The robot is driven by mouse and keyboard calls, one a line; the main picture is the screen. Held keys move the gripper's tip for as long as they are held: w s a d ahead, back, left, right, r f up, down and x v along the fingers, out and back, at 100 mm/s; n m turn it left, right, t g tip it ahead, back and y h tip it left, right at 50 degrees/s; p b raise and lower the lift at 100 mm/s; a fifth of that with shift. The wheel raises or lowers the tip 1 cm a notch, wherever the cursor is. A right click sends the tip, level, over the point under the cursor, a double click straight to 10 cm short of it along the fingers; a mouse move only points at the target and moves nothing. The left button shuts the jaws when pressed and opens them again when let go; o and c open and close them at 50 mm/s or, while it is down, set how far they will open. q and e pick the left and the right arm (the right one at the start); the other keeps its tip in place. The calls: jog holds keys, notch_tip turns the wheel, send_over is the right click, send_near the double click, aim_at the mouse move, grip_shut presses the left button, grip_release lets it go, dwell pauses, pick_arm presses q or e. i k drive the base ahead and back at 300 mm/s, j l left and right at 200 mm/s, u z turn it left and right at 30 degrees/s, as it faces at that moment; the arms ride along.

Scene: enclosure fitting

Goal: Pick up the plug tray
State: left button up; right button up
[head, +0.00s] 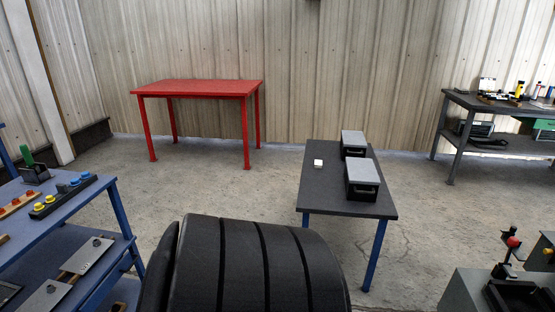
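A dark tray (45,212) holding several blue and yellow round plug-like pieces lies on the upper shelf of the blue bench at the left. A light brown strip (14,206) with red and orange round pieces lies just left of it. I cannot tell for certain which of the two is the plug tray. Both lie flat on the bench top, and nothing is holding them. Neither of my grippers shows in the head view.
The blue bench (93,205) has a green-handled device on top and grey plates on its lower shelf. A dark table (325,191) carries two grey-lidded boxes and a small white block. A red table (195,87) stands empty. A cluttered workbench (455,97) is at right. Concrete floor between is clear.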

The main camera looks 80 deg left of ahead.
aim_at(65, 193)
jog(key=u, duration=3.3)
